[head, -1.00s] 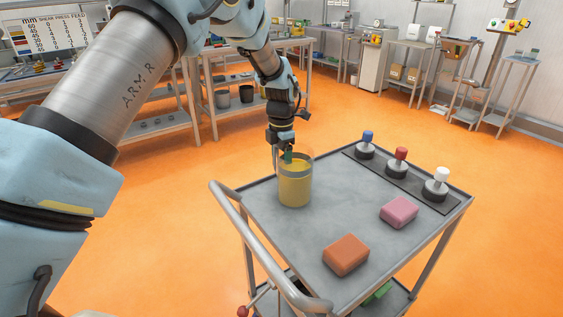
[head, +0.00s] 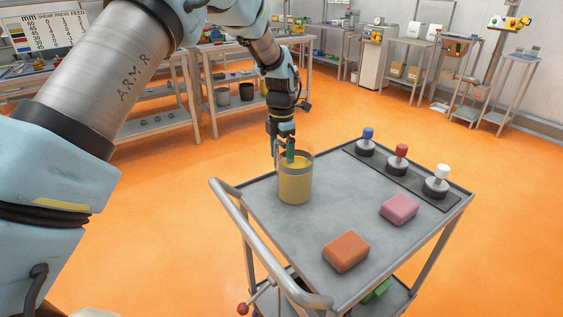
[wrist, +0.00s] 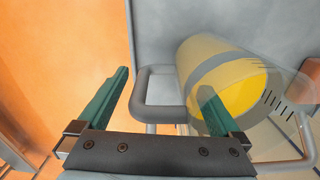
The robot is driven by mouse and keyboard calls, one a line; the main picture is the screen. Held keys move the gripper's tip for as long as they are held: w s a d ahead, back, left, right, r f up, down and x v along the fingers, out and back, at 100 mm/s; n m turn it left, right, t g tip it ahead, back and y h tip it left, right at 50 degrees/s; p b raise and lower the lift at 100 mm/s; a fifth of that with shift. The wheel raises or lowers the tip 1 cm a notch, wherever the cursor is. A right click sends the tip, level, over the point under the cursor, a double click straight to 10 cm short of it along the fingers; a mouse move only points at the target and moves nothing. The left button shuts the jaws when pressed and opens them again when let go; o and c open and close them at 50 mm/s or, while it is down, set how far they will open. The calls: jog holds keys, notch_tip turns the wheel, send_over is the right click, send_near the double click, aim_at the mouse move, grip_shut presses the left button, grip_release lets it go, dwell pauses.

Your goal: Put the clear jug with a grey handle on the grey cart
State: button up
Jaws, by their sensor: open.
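The clear jug (head: 295,186) with yellow contents and a grey band stands upright on the grey cart (head: 302,228), near its far left corner. In the wrist view the jug (wrist: 222,85) has a grey handle loop (wrist: 158,72) on its left side. My gripper (head: 282,150) is open at the jug's far left rim. In the wrist view my gripper (wrist: 163,93) has the handle between its two green fingers. The right finger overlaps the jug; I cannot tell whether it is inside the rim. The head view does not show the handle clearly.
An orange block (head: 346,253) and a pink block (head: 399,210) lie on the cart top. Three knobs, blue (head: 367,143), red (head: 398,160) and white (head: 437,182), stand along its far right edge. A push rail (head: 262,247) runs along the left. The cart's middle is clear.

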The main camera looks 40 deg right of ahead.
notch_tip(320, 180, up, 10)
jog(key=shift+r+b, duration=0.25)
jog(key=shift+b, duration=0.7)
jog(key=w+a+m, duration=0.4)
jog(key=a, duration=0.9)
jog(key=w+a+m, duration=0.4)
jog(key=a, duration=0.9)
jog(key=s+a+f+m, duration=0.1)
jog(key=s+a+m, duration=0.3)
jog(key=a, duration=0.8)
jog(key=s+a+f+m+t, duration=0.1)
jog(key=s+a+m, duration=0.4)
jog(key=a, duration=0.6)
jog(key=shift+s+a+f+m+t, duration=0.35)
jog(key=shift+s+f, duration=0.2)
jog(key=shift+s, duration=0.25)
